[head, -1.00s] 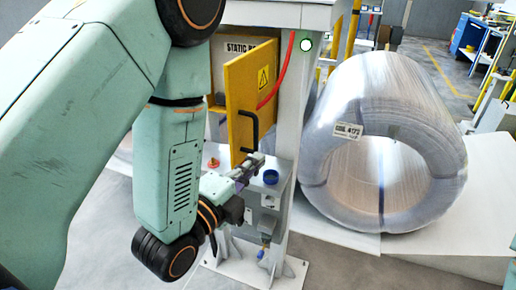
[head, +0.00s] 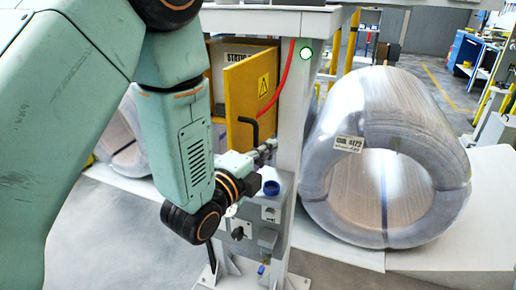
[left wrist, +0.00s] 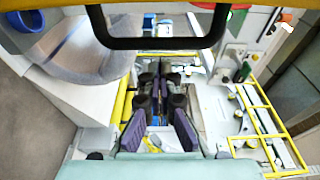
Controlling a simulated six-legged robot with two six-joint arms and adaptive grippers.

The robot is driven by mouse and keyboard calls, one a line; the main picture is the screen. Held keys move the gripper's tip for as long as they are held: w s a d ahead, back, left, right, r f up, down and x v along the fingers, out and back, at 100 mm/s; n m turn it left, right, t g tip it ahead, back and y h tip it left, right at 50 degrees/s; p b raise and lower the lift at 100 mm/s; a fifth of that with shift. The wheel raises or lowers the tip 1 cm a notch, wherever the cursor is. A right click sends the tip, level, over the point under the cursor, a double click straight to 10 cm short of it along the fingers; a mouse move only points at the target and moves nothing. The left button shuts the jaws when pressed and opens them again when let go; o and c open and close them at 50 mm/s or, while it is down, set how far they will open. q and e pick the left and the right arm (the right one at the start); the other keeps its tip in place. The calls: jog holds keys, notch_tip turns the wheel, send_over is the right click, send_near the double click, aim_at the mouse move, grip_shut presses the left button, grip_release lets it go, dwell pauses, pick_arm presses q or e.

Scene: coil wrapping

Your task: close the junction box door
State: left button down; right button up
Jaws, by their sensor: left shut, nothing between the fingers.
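The junction box door (head: 250,88) is a yellow panel with a warning triangle. It stands swung out from the box (head: 243,65), which is partly hidden behind it and my left arm. A black bar handle (head: 255,132) is on the door's face; it also spans the top of the left wrist view (left wrist: 155,43). My left gripper (head: 268,148) is shut and empty, just beside the handle's lower end in the head view; contact cannot be told. Its closed fingers also show in the left wrist view (left wrist: 160,72). My right gripper is out of view.
A grey post (head: 291,120) with a red cable stands right of the door. Below the gripper is a grey ledge with a blue round part (head: 271,188). A large wrapped coil (head: 385,160) lies to the right on a pale base.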

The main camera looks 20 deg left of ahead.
pick_arm(q)
jog(key=shift+a, duration=0.7)
jog(key=shift+s, duration=0.1)
jog(key=shift+a, duration=0.25)
jog(key=shift+d, duration=0.1)
